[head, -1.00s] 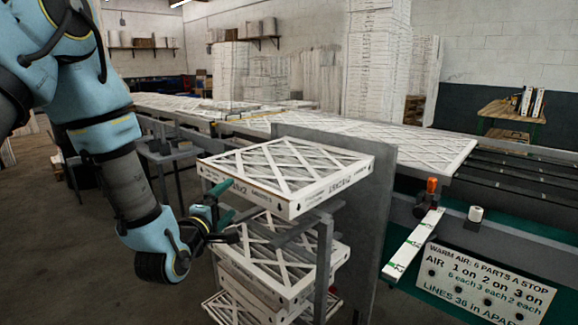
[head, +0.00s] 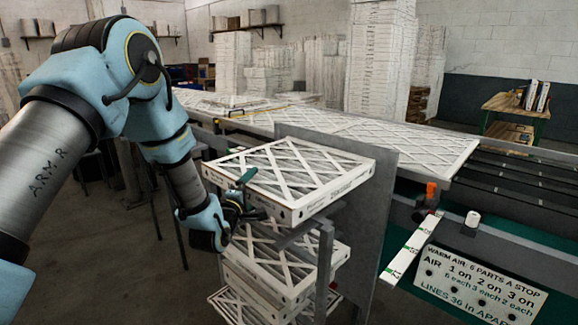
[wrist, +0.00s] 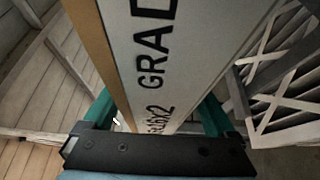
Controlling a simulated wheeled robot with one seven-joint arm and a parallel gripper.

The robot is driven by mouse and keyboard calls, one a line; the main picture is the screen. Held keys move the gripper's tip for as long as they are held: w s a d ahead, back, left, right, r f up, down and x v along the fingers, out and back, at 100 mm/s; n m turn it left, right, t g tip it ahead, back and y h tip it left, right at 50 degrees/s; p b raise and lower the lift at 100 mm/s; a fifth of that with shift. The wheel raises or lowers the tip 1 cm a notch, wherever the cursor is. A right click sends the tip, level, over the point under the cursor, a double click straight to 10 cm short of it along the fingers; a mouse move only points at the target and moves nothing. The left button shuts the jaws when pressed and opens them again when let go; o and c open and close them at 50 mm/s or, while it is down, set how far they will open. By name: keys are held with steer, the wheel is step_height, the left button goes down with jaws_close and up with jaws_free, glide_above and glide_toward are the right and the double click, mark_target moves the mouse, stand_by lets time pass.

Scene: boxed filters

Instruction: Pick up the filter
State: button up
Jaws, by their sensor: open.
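The top filter (head: 300,165), a flat white-framed square with a criss-cross face, lies level on top of a rack. My gripper (head: 241,190) is at its near left side, with one green finger showing above the frame edge; the other finger is hard to see there. In the wrist view, the filter's printed side (wrist: 155,60) with "GRAD" lettering runs between the two green fingers of my gripper (wrist: 158,115). The fingers stand open on either side of the filter's edge, with small gaps visible. Whether either finger touches it I cannot tell.
More filters (head: 265,275) are stacked on the rack below. A grey upright panel (head: 378,215) stands right behind the rack. A long conveyor (head: 420,145) with filters runs behind, and a sign (head: 480,280) hangs at the lower right.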

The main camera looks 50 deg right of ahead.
steer(key=shift+c, duration=0.3)
jaws_close()
stand_by(0.5)
